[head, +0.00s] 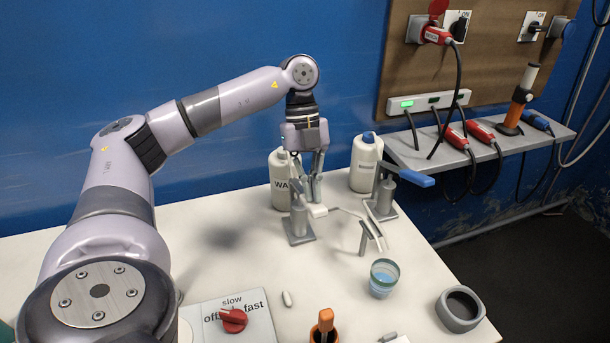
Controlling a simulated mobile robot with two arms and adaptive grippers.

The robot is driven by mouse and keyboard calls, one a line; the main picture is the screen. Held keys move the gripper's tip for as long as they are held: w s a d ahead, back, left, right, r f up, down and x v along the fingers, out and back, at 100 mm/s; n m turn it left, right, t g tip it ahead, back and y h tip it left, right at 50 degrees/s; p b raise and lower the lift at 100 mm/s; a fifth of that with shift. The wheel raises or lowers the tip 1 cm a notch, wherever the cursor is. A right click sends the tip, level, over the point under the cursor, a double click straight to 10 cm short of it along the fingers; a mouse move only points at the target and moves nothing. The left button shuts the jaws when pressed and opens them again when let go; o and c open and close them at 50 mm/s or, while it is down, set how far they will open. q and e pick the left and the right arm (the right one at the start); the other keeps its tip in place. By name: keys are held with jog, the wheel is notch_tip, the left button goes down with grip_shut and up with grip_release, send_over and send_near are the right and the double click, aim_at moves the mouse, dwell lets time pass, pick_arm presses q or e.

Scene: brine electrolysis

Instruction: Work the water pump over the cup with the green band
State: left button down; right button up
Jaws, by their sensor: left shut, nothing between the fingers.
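The cup with the green band (384,278) stands upright on the table, right of centre, with blue liquid in it. A grey pump with a white handle (299,226) stands behind it to the left, in front of a white bottle (281,182) marked "WA". A thin spout runs from this pump to the right, toward a small tilted trough (371,230) behind the cup. My left gripper (316,198) points down at the white handle, shut and empty. It looks close to the handle; I cannot tell whether they touch. It partly hides the bottle.
A second pump with a blue handle (416,178) stands to the right, by a blue-capped bottle (366,163). A red dial (233,320) and an orange-handled tool (326,321) are in front.

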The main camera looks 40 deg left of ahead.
pick_arm(q)
notch_tip(320, 180, down, 6)
jog(key=b, duration=0.3)
notch_tip(320, 180, up, 6)
jog(key=p, duration=0.5)
jog(key=shift+r, duration=0.1)
jog(key=shift+a, duration=0.1)
dwell(1.3)
